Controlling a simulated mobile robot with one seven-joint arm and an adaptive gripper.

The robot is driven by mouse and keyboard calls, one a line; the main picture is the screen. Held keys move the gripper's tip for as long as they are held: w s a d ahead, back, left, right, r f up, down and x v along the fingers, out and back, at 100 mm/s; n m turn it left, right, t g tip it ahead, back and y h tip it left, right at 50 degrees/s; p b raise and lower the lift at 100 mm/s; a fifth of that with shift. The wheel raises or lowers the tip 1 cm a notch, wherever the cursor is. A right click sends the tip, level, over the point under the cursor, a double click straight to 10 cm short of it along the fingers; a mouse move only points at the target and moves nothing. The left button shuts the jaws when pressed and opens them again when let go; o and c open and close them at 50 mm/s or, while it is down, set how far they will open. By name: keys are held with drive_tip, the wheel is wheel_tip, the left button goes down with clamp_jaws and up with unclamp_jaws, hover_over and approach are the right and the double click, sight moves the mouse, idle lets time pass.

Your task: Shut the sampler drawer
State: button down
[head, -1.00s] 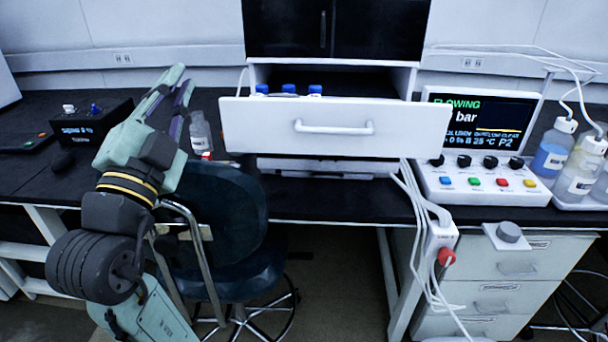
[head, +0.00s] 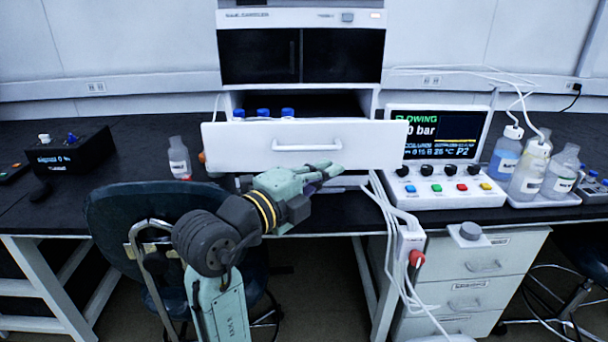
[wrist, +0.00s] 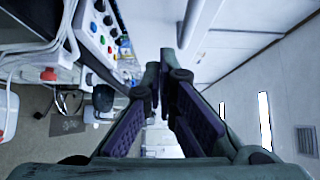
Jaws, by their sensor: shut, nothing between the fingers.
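The sampler drawer (head: 240,147) is pulled out of the white sampler unit (head: 300,16) in the head view. Its wide white front has a bar handle (head: 307,146). Several blue-capped vials (head: 263,113) show behind the front. My gripper (head: 338,171) is in front of the lower part of the drawer front, just below and right of the handle, with its fingers pointing right. Whether it touches the front cannot be told. In the wrist view the fingers (wrist: 162,68) are together and empty.
A pump control box (head: 445,185) with a screen and bottles (head: 530,170) stand to the right. White cables (head: 385,215) hang at the bench edge. A dark chair (head: 135,215) stands at the left, and a small bottle (head: 179,158) is on the bench.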

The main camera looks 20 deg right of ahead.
sight(320, 140)
drive_tip(key=shift+w+d+p, duration=0.3)
drive_tip(key=shift+w+p, duration=0.05)
drive_tip(key=shift+w, duration=0.65)
drive_tip(key=shift+w+d+p, duration=0.3)
drive_tip(key=shift+w+p, duration=0.05)
drive_tip(key=shift+w, duration=0.6)
drive_tip(key=shift+w, duration=0.1)
drive_tip(key=w+d+b, duration=0.1)
drive_tip(key=w, duration=0.2)
drive_tip(key=w+b, duration=0.1)
drive_tip(key=w, duration=0.2)
drive_tip(key=w+d+b, duration=0.1)
drive_tip(key=w+b, duration=0.1)
drive_tip(key=w, duration=0.1)
drive_tip(key=shift+d, duration=0.35)
